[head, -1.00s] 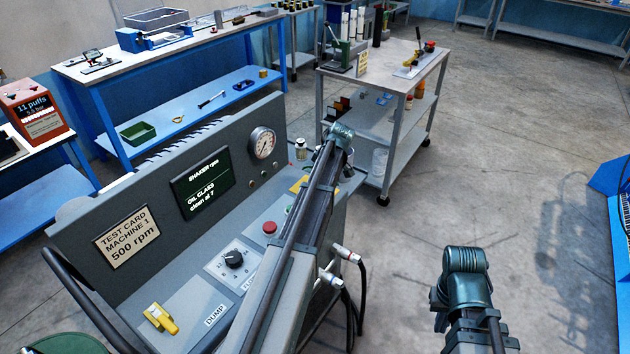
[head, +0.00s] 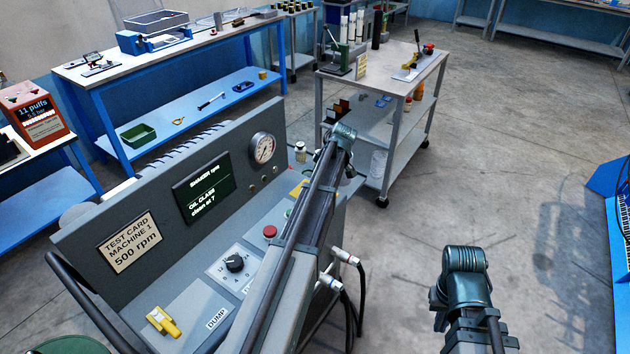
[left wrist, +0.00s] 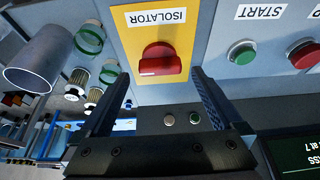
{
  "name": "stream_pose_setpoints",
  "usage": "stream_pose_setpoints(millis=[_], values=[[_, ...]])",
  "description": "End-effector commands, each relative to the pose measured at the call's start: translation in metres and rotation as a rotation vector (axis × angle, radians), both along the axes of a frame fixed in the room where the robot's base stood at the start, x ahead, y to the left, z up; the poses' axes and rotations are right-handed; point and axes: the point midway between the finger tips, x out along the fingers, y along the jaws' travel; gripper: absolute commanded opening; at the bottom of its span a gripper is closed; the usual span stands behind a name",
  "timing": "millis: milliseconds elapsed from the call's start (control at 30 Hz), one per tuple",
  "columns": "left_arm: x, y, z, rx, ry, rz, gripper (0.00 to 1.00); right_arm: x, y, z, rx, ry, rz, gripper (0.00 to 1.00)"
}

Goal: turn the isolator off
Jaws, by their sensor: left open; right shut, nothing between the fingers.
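The isolator is a red rotary knob (left wrist: 160,62) on a yellow plate (left wrist: 124,28), with its label upside down in the left wrist view. The knob's bar lies crosswise in that view. My left gripper (left wrist: 160,88) is open, with one finger to each side below the knob. The fingers appear apart from the knob, with nothing between them. In the head view my left arm reaches over the machine and hides the knob; only a bit of yellow plate (head: 296,189) shows. My right gripper (head: 461,285) is shut and empty over the floor at right.
The green START button (left wrist: 242,52) and a red button (left wrist: 303,54) lie right of the plate. Green-ringed fittings (left wrist: 89,40) and a grey cylinder (left wrist: 38,62) lie left. The console also has a dial (head: 235,263) and a yellow DUMP handle (head: 162,321). A trolley (head: 384,85) stands beyond.

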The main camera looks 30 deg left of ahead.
Motion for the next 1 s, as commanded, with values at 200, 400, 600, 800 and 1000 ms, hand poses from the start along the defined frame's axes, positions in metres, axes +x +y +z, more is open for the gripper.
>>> stream_pose_setpoints(millis=[200,400,600,800,1000], values=[[-0.001,-0.013,0.039,0.000,0.000,0.000,1.00,0.000,0.000,0.039,0.000,0.000,0.000,0.00],[-0.002,-0.026,0.070,0.000,0.000,-0.001,1.00,0.000,0.000,0.070,0.000,0.000,0.000,0.00],[-0.003,-0.037,0.097,-0.001,0.001,0.001,1.00,0.000,0.000,0.097,0.000,0.000,0.000,0.00],[-0.003,-0.044,0.108,-0.001,0.001,0.001,1.00,0.000,0.000,0.108,0.000,0.000,0.001,0.00],[-0.003,-0.044,0.107,-0.001,0.001,0.001,1.00,0.000,0.000,0.107,0.000,0.000,0.001,0.00]])
